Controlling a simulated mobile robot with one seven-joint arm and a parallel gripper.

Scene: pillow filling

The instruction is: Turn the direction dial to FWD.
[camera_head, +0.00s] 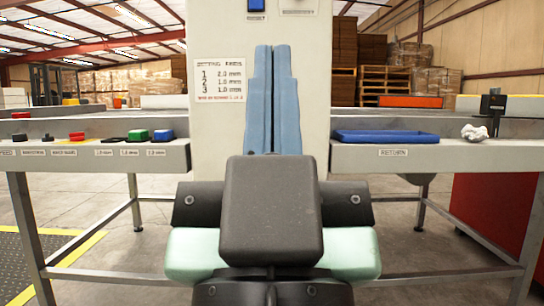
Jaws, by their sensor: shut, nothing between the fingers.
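My gripper (272,48) points up in the middle of the view. Its two long blue-grey fingers are together with only a thin line between them, and nothing is held. The fingers stand in front of a pale upright cabinet (222,40), hiding part of its face. I cannot make out a dial marked FWD. A blue fitting (256,5) with a small label is on the cabinet at the top edge of the picture, partly cut off. Another label (298,12) sits to its right, too small to read, and what is above it is out of view.
A left bench (95,160) carries black, red, green and blue pieces above small labels. A setting sign (220,80) is on the cabinet. A right bench (440,160) marked RETURN holds a blue tray (386,137) and a crumpled pale lump (474,132).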

